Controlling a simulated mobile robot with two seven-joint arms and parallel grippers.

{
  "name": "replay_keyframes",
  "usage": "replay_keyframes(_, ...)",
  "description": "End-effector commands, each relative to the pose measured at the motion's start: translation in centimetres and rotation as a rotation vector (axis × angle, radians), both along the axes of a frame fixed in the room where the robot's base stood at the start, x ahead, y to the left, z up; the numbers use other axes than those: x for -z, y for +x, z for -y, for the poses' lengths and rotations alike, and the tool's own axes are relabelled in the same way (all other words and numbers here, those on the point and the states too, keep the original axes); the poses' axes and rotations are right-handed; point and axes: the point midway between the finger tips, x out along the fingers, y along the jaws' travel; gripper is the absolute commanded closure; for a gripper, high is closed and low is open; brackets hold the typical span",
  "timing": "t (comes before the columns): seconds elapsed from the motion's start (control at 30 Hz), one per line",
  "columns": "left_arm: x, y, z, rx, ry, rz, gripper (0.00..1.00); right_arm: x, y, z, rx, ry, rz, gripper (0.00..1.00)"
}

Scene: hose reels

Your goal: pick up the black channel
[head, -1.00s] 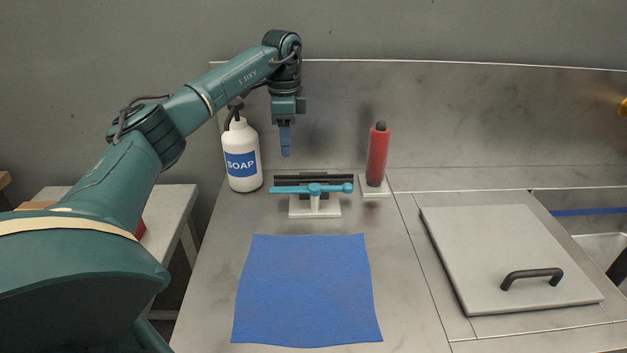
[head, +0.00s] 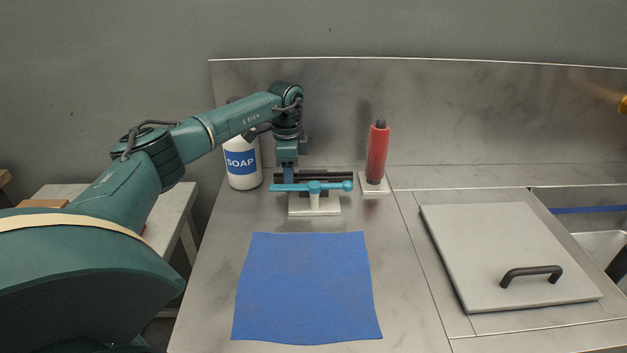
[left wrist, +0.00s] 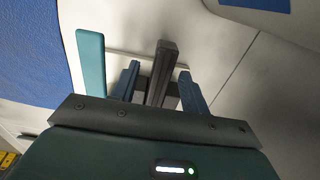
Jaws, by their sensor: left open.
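The black channel (head: 335,177) lies level behind a light-blue bar with a round hub (head: 314,187), both at a small white stand (head: 315,209). My left gripper (head: 288,176) points down at the left part of the channel, its tips partly hidden behind the light-blue bar. In the left wrist view, the black channel (left wrist: 162,70) runs between the two blue fingers of the open left gripper (left wrist: 159,85), with a gap on each side. The light-blue bar (left wrist: 91,62) is outside the fingers, to the left. My right gripper is not in view.
A white soap bottle (head: 242,174) stands close left of the gripper. A red cylinder (head: 377,155) stands on a small base to the right. A blue cloth (head: 305,290) lies in front. A grey lid with a black handle (head: 500,240) lies at right by the sink.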

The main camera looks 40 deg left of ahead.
Motion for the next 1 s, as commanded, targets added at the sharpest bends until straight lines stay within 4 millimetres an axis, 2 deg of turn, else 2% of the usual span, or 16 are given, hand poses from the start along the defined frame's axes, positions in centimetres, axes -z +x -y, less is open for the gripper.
replay_keyframes(0.07, 0.0, 0.0, 0.0, 0.0, 0.0, 0.0, 0.57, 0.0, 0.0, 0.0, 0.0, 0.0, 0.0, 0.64)
replay_keyframes(0.6, -0.1, 0.0, 0.0, 0.0, 0.0, 0.0, 1.0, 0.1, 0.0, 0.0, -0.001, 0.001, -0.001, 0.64)
replay_keyframes(0.87, -0.2, 0.0, 0.0, 0.0, -0.001, 0.001, 1.0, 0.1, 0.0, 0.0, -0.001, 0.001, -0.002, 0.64)
replay_keyframes(1.0, -1.7, 0.1, 0.0, 0.0, 0.0, 0.003, 1.0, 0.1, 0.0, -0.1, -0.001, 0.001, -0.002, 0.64)
